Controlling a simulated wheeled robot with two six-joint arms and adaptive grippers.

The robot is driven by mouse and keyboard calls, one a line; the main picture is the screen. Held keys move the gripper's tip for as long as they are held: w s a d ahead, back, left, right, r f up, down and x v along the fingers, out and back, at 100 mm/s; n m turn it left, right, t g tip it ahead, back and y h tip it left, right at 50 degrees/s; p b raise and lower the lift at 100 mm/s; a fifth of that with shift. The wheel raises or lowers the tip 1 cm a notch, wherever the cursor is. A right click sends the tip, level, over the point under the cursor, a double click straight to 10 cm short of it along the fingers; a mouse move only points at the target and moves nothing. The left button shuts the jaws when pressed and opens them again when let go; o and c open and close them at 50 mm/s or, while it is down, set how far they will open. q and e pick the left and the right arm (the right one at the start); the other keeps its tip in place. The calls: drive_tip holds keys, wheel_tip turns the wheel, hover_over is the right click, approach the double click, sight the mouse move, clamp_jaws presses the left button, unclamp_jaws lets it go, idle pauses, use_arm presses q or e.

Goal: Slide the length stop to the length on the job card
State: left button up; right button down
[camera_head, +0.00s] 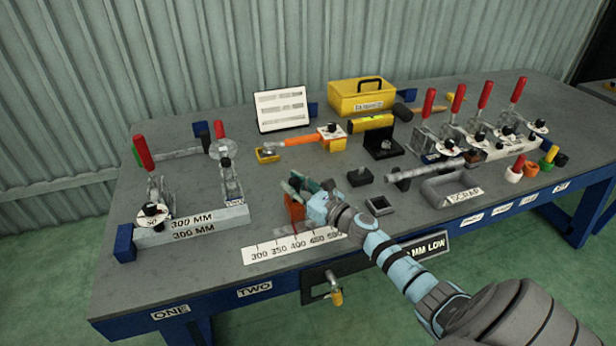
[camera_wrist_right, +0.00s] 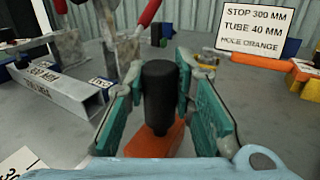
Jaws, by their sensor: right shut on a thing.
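The length stop is an orange block (camera_head: 295,208) with a black upright knob, just behind the white length scale (camera_head: 268,252) marked from 300 upward. In the head view it stands near the 400 mark; the exact reading is unclear. My right gripper (camera_head: 310,198) is shut on the stop's black knob (camera_wrist_right: 159,92), with the orange base (camera_wrist_right: 150,142) below it in the wrist view. The job card (camera_head: 281,108) stands at the back; in the wrist view the card (camera_wrist_right: 262,30) reads stop 300 mm, tube 40 mm, hole orange. My left gripper is not in view.
A grey 300 mm fixture (camera_head: 190,228) with red-handled clamps stands left of the stop. A small dark tray (camera_head: 379,205), a grey scrap tray (camera_head: 437,197) and a grey tube (camera_head: 425,172) lie to the right. The bench between the fixture and stop is clear.

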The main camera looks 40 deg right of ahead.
drive_tip(key=w+a+p, duration=0.1)
drive_tip(key=w+a, duration=0.2)
drive_tip(key=a, duration=0.7)
drive_tip(key=shift+w+p, duration=0.15)
drive_tip(key=shift+p, duration=0.25)
drive_tip(key=c, duration=1.6)
unclamp_jaws()
drive_tip(key=shift+a, duration=0.1)
drive_tip(key=shift+o, duration=1.4)
drive_tip(key=shift+w+a, duration=0.1)
drive_tip(key=shift+a, duration=0.15)
drive_tip(key=shift+d, duration=0.1)
drive_tip(key=s+d, duration=0.1)
drive_tip(key=s, duration=1.1)
drive_tip(key=shift+d, duration=0.35)
